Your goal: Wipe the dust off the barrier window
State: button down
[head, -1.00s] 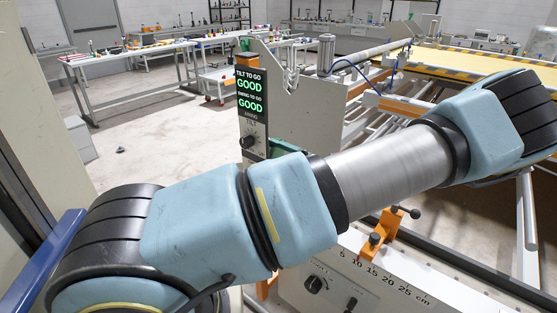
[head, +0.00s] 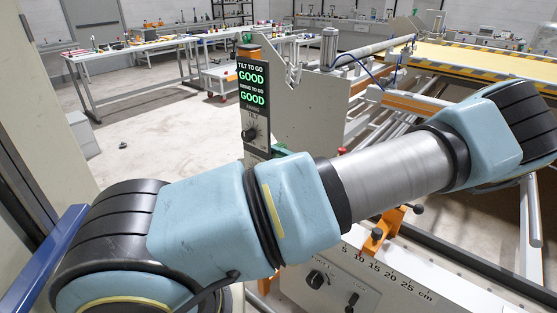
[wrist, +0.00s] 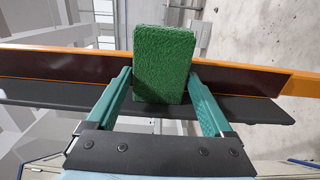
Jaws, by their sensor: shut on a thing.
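In the wrist view my gripper (wrist: 160,76) has its two teal fingers closed around a green textured block (wrist: 165,55), which looks like a wiping pad. The block stands out beyond the fingertips. Behind it runs a long, narrow dark reddish-brown panel (wrist: 235,78) with an orange bar (wrist: 304,86) along one side and a dark grey strip (wrist: 235,106) along the other. It may be the barrier window, but I cannot tell. Whether the block touches it is unclear, and I can make out no dust. In the head view my arm crosses the foreground and my gripper cannot be made out.
In the head view a display post (head: 252,100) reads GOOD twice. A machine with a scale panel (head: 350,275) and an orange clamp (head: 383,232) stands close to my arm. A padded yellow bed (head: 470,62) is at the back right. Open floor (head: 165,125) lies left, before white tables (head: 140,58).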

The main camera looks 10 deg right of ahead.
aim_at(269, 156)
jog(key=shift+a+f+b, duration=0.55)
jog(key=shift+a+f, duration=0.15)
jog(key=shift+f, duration=1.3)
jog(key=shift+s+a+r+p, duration=0.3)
jog(key=shift+r+p, duration=0.1)
jog(key=shift+r, duration=0.85)
jog(key=shift+s+a+r+p, duration=0.15)
jog(key=shift+s+r+p, duration=0.15)
jog(key=shift+r, duration=1)
jog(key=shift+s+a+r+p, duration=0.25)
jog(key=shift+r+p, duration=0.2)
jog(key=shift+r, duration=0.8)
jog(key=v, duration=0.6)
jog(key=shift+d, duration=0.15)
jog(key=shift+s+f, duration=0.1)
